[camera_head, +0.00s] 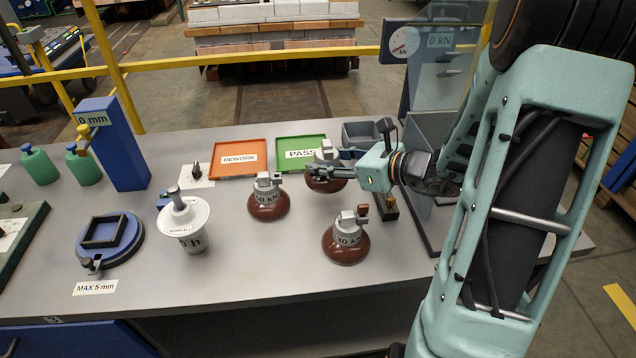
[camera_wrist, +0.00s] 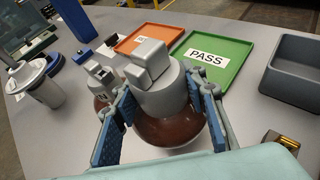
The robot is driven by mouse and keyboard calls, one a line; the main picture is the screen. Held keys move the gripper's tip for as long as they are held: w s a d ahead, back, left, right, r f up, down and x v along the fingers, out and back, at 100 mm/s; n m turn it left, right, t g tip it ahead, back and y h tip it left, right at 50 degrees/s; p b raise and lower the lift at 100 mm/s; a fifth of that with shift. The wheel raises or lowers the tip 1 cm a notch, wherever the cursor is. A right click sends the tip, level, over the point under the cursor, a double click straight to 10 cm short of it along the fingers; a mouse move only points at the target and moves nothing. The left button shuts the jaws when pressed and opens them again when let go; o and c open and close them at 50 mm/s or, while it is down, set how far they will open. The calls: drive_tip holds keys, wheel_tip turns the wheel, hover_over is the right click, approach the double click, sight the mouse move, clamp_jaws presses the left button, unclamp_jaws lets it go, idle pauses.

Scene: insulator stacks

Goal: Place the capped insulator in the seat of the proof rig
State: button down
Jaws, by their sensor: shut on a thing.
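My gripper (camera_head: 338,168) is shut on a brown insulator with a grey metal cap (camera_head: 325,183), near the PASS tray. In the wrist view the blue-padded fingers of my gripper (camera_wrist: 163,100) stand on both sides of this capped insulator (camera_wrist: 160,98). I cannot tell whether its base touches the bench. Two similar capped insulators stand upright on the bench, one at left (camera_head: 268,201) and one in front (camera_head: 346,239), both marked in kN. The proof rig (camera_head: 403,42), with a dial and a 0 kN sign, is at the back right. Its seat is not clearly visible behind my arm.
An orange REWORK tray (camera_head: 238,171) and a green PASS tray (camera_head: 284,141) lie behind. A grey bin (camera_wrist: 300,72) is to the right. A clear guard (camera_head: 455,60) rises by the rig.

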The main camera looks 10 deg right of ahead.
sight(325, 178)
drive_tip(key=shift+f+b, duration=0.5)
drive_tip(key=shift+f, duration=2.15)
drive_tip(key=shift+f, duration=0.15)
drive_tip(key=c, duration=1.2)
unclamp_jaws()
drive_tip(key=shift+f, duration=0.1)
